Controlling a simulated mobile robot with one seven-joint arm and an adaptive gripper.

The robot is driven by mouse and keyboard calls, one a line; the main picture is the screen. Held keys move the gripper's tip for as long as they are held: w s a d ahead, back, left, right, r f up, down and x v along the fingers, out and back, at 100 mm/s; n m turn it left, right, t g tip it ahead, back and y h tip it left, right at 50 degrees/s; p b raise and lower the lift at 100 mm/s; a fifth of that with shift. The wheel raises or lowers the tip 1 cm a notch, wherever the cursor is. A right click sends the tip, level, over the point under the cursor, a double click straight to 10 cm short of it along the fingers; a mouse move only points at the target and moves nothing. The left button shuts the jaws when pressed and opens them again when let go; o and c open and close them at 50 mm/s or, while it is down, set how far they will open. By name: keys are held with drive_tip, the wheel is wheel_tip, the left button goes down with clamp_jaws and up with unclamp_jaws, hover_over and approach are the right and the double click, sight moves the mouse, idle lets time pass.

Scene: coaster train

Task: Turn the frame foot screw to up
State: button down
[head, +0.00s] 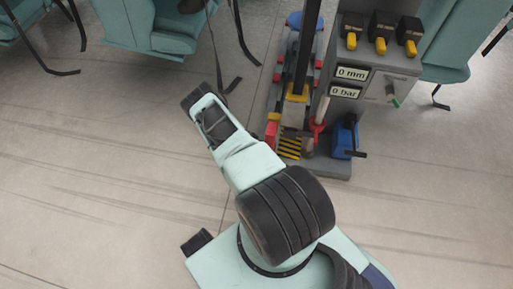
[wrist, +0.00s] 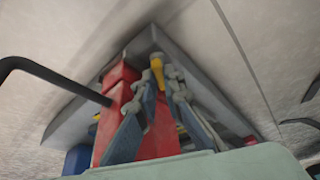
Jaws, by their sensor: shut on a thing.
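In the wrist view my gripper (wrist: 167,82) has its two fingers close together around a small yellow-topped piece (wrist: 156,68), which looks like the frame foot screw. Its lower part is hidden by the fingers. A red block (wrist: 160,138) of the frame foot stands right behind the fingers, on a grey base plate (wrist: 195,80). In the head view the red block (head: 272,128) shows at the frame's lower left. My gripper is not clearly seen there, hidden by my arm. The screw's setting cannot be told.
A bent black bar (wrist: 55,75) reaches toward the red block at left in the wrist view. A grey panel (head: 372,85) reads 0 mm and 0 bar, below several yellow-handled black switches (head: 381,30). A blue pump (head: 345,137) stands right. Teal seats (head: 150,25) are behind; the near floor is clear.

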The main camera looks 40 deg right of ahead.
drive_tip(key=shift+s+r+n+p, duration=0.15)
drive_tip(key=shift+s+n+p, duration=0.15)
drive_tip(key=shift+n+p, duration=0.4)
drive_tip(key=shift+f+t+p, duration=0.2)
drive_tip(key=shift+t+p, duration=0.1)
drive_tip(key=shift+p, duration=0.1)
drive_tip(key=shift+w, duration=0.1)
drive_tip(key=c, duration=2.3)
unclamp_jaws()
drive_tip(key=shift+w+r, duration=0.1)
drive_tip(key=shift+a+r, duration=0.15)
drive_tip(key=shift+r, duration=0.35)
drive_tip(key=v, duration=1.1)
drive_tip(key=shift+s+a+f, duration=0.1)
drive_tip(key=shift+s, duration=0.1)
